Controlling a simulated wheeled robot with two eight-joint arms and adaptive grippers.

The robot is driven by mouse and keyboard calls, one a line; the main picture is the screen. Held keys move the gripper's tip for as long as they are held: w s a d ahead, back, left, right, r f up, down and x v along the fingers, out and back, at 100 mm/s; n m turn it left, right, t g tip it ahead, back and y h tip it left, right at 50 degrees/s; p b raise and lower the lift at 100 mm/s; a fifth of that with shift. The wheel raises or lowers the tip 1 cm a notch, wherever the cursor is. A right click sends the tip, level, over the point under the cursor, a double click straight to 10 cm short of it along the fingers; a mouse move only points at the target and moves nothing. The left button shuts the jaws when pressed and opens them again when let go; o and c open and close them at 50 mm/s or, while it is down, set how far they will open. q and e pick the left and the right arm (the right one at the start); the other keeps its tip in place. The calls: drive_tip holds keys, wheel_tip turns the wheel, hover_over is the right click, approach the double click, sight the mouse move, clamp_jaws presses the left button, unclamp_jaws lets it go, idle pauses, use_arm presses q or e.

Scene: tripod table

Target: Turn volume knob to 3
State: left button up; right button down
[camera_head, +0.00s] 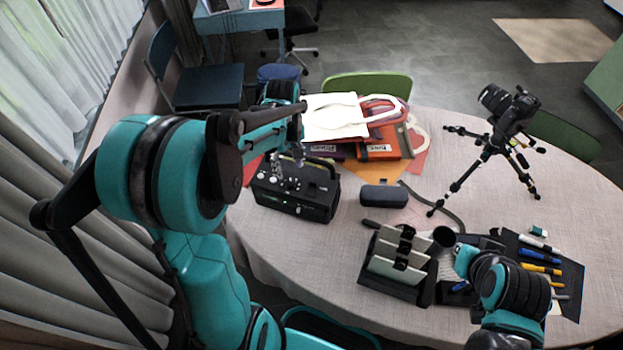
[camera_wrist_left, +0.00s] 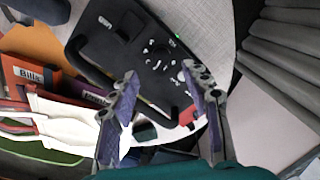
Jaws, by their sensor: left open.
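A black box-shaped device (camera_head: 318,195) with knobs on its top panel stands at the left side of the table. In the left wrist view the device (camera_wrist_left: 110,48) shows a round dial (camera_wrist_left: 157,57) ringed by white marks; the numbers are too small to read. My left gripper (camera_head: 288,172) reaches down over the device's top panel. In the left wrist view the gripper (camera_wrist_left: 160,92) is open, its two fingers apart with nothing between them, and the dial lies just beyond the fingertips. I cannot tell whether they touch the panel. My right arm shows at lower right, its fingers unclear.
A white bag (camera_head: 335,118) and orange and red folders (camera_head: 378,152) lie behind the device. A dark case (camera_head: 383,196) sits to its right. A card holder (camera_head: 398,270), pens on a dark mat (camera_head: 540,268) and a camera on a tripod (camera_head: 508,110) occupy the right.

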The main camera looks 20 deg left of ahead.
sight(290, 182)
use_arm(q)
wheel_tip(290, 182, down, 8)
drive_tip(key=shift+a+r+b, duration=0.15)
drive_tip(key=shift+r+b, duration=0.1)
drive_tip(key=shift+b, duration=0.95)
drive_tip(key=shift+c, duration=0.4)
clamp_jaws()
